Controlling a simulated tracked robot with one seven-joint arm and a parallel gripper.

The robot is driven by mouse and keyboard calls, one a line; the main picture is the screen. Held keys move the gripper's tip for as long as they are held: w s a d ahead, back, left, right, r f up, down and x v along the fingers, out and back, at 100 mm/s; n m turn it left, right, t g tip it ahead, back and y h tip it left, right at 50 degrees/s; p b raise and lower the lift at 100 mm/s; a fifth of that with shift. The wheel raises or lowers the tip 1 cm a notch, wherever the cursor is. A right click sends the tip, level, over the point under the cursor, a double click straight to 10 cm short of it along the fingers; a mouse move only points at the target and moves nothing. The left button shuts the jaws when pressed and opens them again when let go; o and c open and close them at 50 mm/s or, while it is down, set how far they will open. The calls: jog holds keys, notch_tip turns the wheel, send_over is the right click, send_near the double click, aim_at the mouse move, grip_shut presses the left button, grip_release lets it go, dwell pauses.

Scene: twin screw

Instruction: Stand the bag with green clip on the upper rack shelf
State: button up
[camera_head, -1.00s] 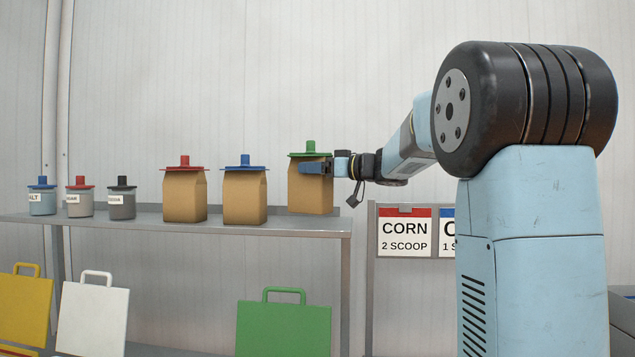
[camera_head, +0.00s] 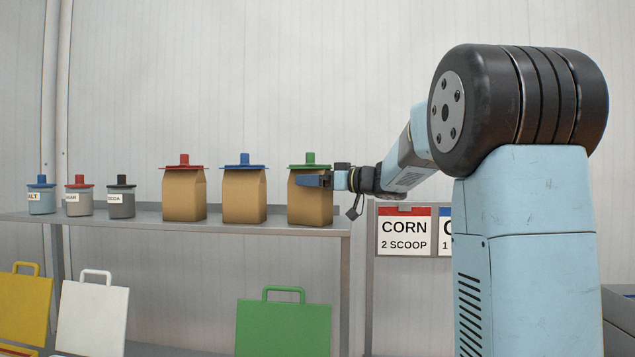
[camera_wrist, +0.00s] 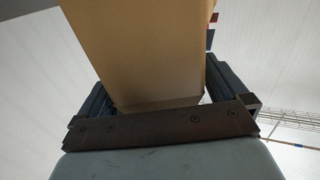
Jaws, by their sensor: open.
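The brown paper bag with the green clip (camera_head: 310,207) stands upright at the right end of the upper rack shelf (camera_head: 285,229). Its base appears to rest on the shelf. My gripper (camera_head: 312,181) reaches in from the right at the upper part of the bag. In the wrist view the bag (camera_wrist: 140,45) fills the space between the two dark fingers of my open gripper (camera_wrist: 160,85). The far finger is hidden behind the bag in the head view. I cannot tell whether either finger touches the bag.
Bags with a blue clip (camera_head: 244,197) and a red clip (camera_head: 184,196) stand to the left on the shelf. Several small lidded jars (camera_head: 121,205) stand farther left. Coloured boards (camera_head: 284,328) stand below. A CORN sign (camera_head: 404,233) hangs at the right.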

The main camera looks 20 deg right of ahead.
jog(key=s+d+r+m+t+h, duration=0.3)
jog(key=s+d+m+t+h, duration=0.25)
jog(key=s+d+h, duration=0.35)
jog(key=s+a+f+m+g+h, duration=0.1)
jog(key=s+f+g, duration=0.3)
jog(key=s+f, duration=0.5)
jog(key=s+a+f+m+g+h, duration=0.1)
jog(key=s+a+f+g, duration=0.3)
jog(key=s+f, duration=0.5)
jog(key=s+a+f+m+g+h, duration=0.1)
jog(key=s+a+f+g, duration=0.2)
jog(key=s+f, duration=0.6)
jog(key=s+g, duration=0.1)
jog(key=s, duration=0.3)
jog(key=shift+a+f+g+h, duration=0.15)
jog(key=shift+f+g+h, duration=0.15)
jog(key=shift+g+h, duration=0.1)
jog(key=shift+w+m, duration=0.15)
jog(key=shift+m, duration=0.1)
dwell(1.6)
